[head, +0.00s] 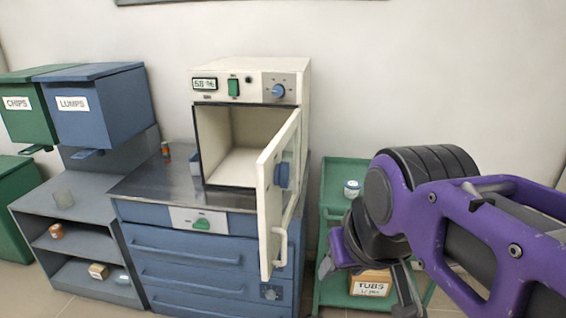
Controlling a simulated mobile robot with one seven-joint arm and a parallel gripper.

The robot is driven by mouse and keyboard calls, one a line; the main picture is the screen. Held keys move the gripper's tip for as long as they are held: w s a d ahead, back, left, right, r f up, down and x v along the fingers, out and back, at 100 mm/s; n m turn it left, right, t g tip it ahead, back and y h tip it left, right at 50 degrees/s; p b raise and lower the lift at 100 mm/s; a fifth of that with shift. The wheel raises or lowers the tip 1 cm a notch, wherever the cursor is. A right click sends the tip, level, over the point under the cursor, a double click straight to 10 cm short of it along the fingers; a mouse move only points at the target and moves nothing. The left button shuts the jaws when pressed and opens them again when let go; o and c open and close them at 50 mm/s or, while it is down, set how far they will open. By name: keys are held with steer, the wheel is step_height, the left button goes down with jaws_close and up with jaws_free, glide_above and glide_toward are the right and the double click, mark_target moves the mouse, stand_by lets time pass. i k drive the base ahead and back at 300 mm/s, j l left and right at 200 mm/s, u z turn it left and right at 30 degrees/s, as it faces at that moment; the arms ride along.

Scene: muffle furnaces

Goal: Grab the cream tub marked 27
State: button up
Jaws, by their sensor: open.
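A small whitish tub (352,189) with a bluish band stands on the top shelf of the green cart (334,172). Its marking is too small to read, so I cannot tell if it is the tub marked 27. My gripper (366,279) hangs from the purple arm in front of the cart, lower in the picture than the tub and apart from it. Its fingers are spread, with nothing seen between them. A box labelled TUBS (371,290) is partly hidden behind my gripper on the cart's lower shelf.
The cream furnace (250,85) stands on a blue drawer cabinet (190,262), its door (268,215) swung open towards me, left of the cart. At left are CHIPS (18,103) and LUMPS (73,104) bins and a grey shelf (85,211) with small containers.

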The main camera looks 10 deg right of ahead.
mark_target(353, 187)
steer(key=z, duration=0.6)
steer(key=u, duration=1.4)
steer(key=i+l+u, duration=0.15)
steer(key=l, duration=0.15)
steer(key=l+u, duration=0.2)
steer(key=l, duration=0.15)
steer(key=i+l, duration=0.15)
steer(key=l, duration=0.25)
steer(key=i+l, duration=0.1)
steer(key=l, duration=0.3)
steer(key=k+l+z, duration=0.1)
steer(key=l+z, duration=0.15)
steer(key=l, duration=0.2)
steer(key=k+z, duration=0.15)
steer(key=k, duration=0.15)
steer(key=i+u, duration=0.3)
steer(key=i, duration=0.1)
